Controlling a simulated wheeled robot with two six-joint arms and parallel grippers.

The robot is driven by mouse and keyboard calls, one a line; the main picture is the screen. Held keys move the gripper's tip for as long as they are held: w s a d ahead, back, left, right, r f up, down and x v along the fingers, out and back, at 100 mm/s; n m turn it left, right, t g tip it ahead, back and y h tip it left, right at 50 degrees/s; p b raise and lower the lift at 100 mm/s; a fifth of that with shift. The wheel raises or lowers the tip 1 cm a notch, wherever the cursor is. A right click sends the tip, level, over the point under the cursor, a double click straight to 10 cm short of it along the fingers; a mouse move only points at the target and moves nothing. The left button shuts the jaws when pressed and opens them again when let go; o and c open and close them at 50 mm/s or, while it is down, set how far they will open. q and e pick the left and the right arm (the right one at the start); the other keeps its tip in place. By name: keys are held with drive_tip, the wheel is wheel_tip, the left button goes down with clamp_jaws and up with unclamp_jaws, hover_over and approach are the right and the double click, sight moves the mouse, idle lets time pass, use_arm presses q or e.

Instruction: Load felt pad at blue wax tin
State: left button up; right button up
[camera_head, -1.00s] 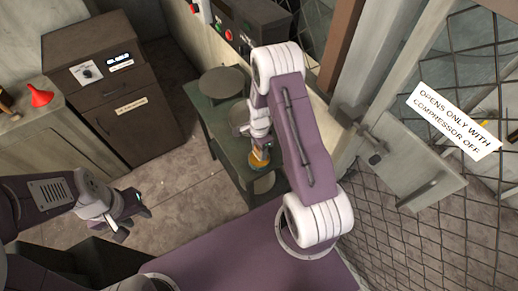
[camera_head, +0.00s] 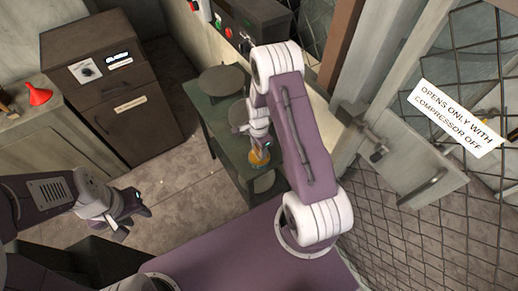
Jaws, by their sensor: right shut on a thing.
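My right gripper (camera_head: 260,147) reaches down over the green table (camera_head: 205,107) and is shut on a small yellow-orange thing (camera_head: 259,158), which I take to be the felt pad. A bluish patch shows at its lower edge; I cannot tell whether it is the blue wax tin. My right arm and gripper hide part of that spot. My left gripper (camera_head: 127,213) hangs above the floor at the left, away from the table. Its fingers look spread, with nothing between them.
A round grey disc (camera_head: 222,79) lies at the table's back. A brown cabinet (camera_head: 115,85) and a counter with a red funnel (camera_head: 39,95) stand left. A control box (camera_head: 240,25) is behind. A mesh door with a sign (camera_head: 455,118) is at the right.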

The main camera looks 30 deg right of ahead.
drive_tip(key=shift+f, duration=0.45)
idle(1.1)
wheel_tip(320, 180, up, 7)
drive_tip(key=p, duration=0.5)
drive_tip(key=shift+r, duration=0.15)
idle(0.7)
drive_tip(key=shift+w+f, duration=0.1)
drive_tip(key=shift+f, duration=0.15)
drive_tip(key=w+a+r+n+b, duration=0.1)
drive_tip(key=w+a+r+b, duration=0.1)
drive_tip(key=w+a+b, duration=0.15)
drive_tip(key=s+a+r+n+b, duration=0.1)
drive_tip(key=s+n, duration=0.3)
drive_tip(key=n, duration=0.4)
drive_tip(key=s+a+r+n+b, duration=0.2)
drive_tip(key=s+r+n, duration=0.1)
drive_tip(key=n, duration=0.5)
drive_tip(key=shift+s+r, duration=0.3)
drive_tip(key=shift+s, duration=0.2)
